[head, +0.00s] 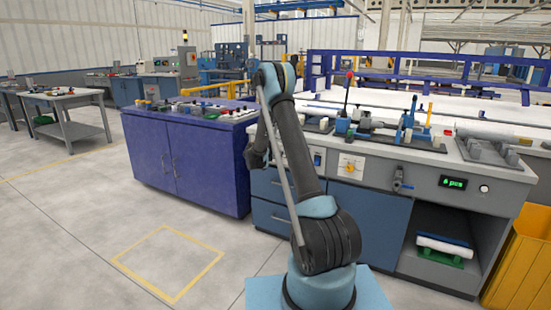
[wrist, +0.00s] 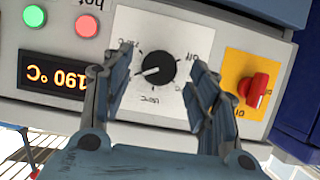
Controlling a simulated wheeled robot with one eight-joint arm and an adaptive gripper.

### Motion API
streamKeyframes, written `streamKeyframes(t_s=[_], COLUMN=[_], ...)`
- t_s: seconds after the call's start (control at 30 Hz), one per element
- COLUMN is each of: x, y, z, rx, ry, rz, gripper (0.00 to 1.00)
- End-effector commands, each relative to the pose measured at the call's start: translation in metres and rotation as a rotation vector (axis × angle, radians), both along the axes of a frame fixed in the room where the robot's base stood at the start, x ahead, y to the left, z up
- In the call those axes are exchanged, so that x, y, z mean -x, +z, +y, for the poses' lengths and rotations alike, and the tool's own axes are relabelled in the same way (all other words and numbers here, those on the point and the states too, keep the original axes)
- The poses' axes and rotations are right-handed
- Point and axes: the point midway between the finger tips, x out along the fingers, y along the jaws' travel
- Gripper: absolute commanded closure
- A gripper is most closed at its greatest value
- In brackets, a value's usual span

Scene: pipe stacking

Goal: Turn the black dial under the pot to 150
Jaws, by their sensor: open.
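The black dial (wrist: 158,67) sits on a white scale plate (wrist: 178,28) in the wrist view, which shows the panel upside down. Its white pointer line points left and slightly down in the picture. The scale numbers are small and hard to read. My gripper (wrist: 161,72) is open, with one finger on each side of the dial; I cannot tell whether either finger touches it. An orange display (wrist: 54,75) left of the dial shows a temperature that looks like 190 °C. The pot is not in the wrist view, and I cannot make out the dial in the head view.
A red rotary switch (wrist: 257,90) on a yellow plate is right of the dial. Green (wrist: 34,16) and red (wrist: 87,24) buttons are above the display in the picture. In the head view, my arm stands before a purple cabinet (head: 190,160) and a workbench (head: 335,210).

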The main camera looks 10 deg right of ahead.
Motion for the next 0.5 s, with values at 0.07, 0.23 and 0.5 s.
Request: streamKeyframes(t_s=[0.07,0.23,0.5], x=[-0.007,-0.016,-0.018], y=[-0.004,-0.008,-0.009], z=[-0.006,-0.012,-0.013], rx=[0.0,-0.001,-0.001], ry=[-0.001,0.0,0.001], rz=[0.0,-0.001,-0.001], gripper=[0.46,0.46,0.46])
